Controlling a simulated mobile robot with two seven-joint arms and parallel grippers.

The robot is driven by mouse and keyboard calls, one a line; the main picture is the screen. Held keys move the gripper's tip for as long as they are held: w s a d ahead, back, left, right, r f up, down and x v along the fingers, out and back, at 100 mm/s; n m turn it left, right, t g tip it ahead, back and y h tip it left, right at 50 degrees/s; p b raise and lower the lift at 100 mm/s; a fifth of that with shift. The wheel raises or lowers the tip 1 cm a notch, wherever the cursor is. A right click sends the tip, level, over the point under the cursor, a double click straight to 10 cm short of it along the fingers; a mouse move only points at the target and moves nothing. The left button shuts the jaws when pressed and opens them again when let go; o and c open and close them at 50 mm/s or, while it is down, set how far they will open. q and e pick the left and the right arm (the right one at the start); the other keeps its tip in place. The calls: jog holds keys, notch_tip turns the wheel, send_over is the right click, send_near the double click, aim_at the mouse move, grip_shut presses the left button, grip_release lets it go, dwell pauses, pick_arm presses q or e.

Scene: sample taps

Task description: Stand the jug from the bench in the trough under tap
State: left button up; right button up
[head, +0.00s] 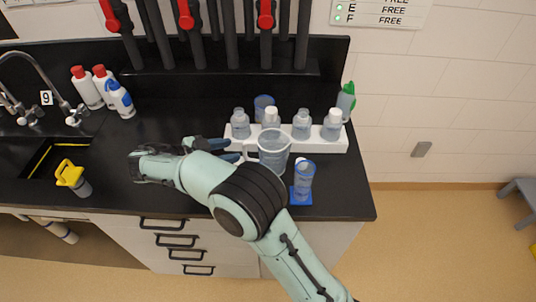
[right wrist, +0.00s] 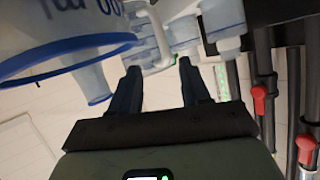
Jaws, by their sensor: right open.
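The jug (head: 273,151) is clear, with a handle on its left side, and stands upright on the black bench in front of a white rack. My right gripper (head: 226,150) is open, left of the jug, with its fingers pointing at the handle. In the right wrist view the handle (right wrist: 163,40) shows just beyond and between the open fingertips (right wrist: 158,72); I cannot tell whether they touch. The jug's blue-edged body (right wrist: 65,58) fills the upper left there. A black trough-like ledge (head: 220,86) runs under red-levered taps (head: 185,15). My left gripper is not in view.
The white rack (head: 325,146) holds several bottles. A blue measuring cylinder (head: 304,172) stands right of the jug, near the front edge. Spray and wash bottles (head: 85,87), a sink (head: 28,160) and a yellow-topped item (head: 72,177) are at left. The bench's middle left is clear.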

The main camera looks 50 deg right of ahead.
aim_at(265, 154)
jog(key=x, duration=0.5)
jog(key=shift+w+d+f+p, duration=0.15)
jog(key=shift+w+p, duration=0.1)
jog(key=shift+p, duration=0.15)
grip_shut()
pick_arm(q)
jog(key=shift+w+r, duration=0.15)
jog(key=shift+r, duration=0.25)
